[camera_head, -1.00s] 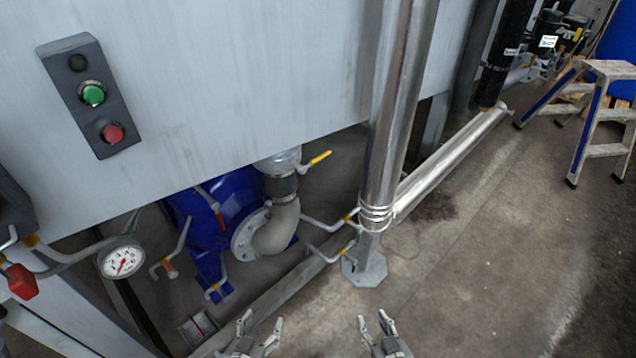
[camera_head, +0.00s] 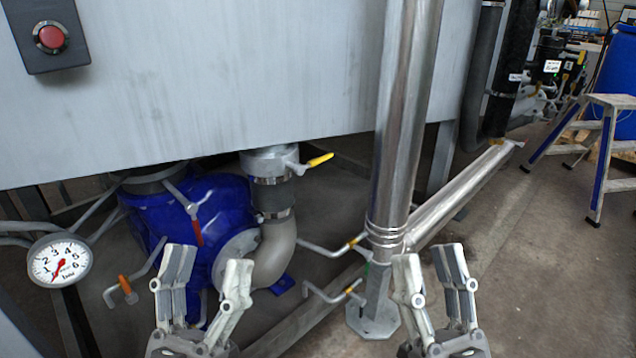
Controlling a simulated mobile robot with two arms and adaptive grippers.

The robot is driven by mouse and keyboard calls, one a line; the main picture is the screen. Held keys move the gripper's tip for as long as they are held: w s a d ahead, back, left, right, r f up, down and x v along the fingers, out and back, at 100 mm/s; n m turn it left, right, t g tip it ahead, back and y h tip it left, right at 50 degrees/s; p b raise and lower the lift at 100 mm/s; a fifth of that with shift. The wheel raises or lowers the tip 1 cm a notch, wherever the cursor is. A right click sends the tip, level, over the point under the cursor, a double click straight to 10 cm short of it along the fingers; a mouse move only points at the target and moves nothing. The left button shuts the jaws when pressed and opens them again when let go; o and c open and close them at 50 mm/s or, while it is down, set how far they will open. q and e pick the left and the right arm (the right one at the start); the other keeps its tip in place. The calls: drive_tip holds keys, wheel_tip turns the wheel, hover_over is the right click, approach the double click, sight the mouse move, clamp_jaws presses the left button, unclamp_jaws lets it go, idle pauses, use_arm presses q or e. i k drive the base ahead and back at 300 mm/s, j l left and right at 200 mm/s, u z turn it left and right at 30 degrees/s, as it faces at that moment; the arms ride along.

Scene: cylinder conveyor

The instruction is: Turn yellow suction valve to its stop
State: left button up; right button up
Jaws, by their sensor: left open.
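The yellow valve handle (camera_head: 319,160) sticks out to the right from a metal valve body (camera_head: 270,163) on the suction pipe, below the grey panel. The handle points right and slightly up. My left gripper (camera_head: 208,270) is open and empty, in front of the blue pump (camera_head: 221,205), lower left of the yellow handle and apart from it. My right gripper (camera_head: 428,270) is open and empty, to the lower right of the handle, in front of the foot of the steel pipe.
A vertical steel pipe (camera_head: 405,110) stands right of the valve. A red-handled lever (camera_head: 197,232) and a pressure gauge (camera_head: 60,260) are at left. A step ladder (camera_head: 605,150) stands at right on open floor.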

sight(299, 170)
drive_tip(key=l+z, duration=0.4)
drive_tip(key=i+l+z, duration=0.1)
drive_tip(key=l+z, duration=0.25)
drive_tip(key=j, duration=0.1)
